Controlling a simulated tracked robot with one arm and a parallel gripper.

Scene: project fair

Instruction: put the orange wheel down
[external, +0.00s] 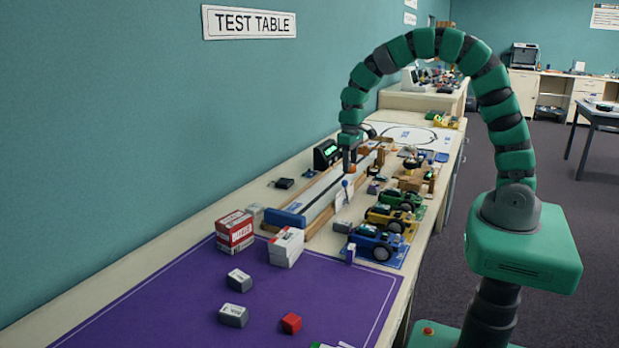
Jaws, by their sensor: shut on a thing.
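My gripper (349,159) is at the end of the green arm, pointing down over the long grey track on the test table. It is shut. A small orange patch (352,169) shows at its fingertips and looks like the orange wheel held there. The wheel's full outline is too small to make out. I cannot tell whether it touches anything below.
Blue, yellow and green toy cars (375,243) stand right of the wooden-edged track (322,196). A black display (327,153) stands left of it. Red and white boxes (235,231) and several small blocks stand near or on the purple mat (180,300), which has free room.

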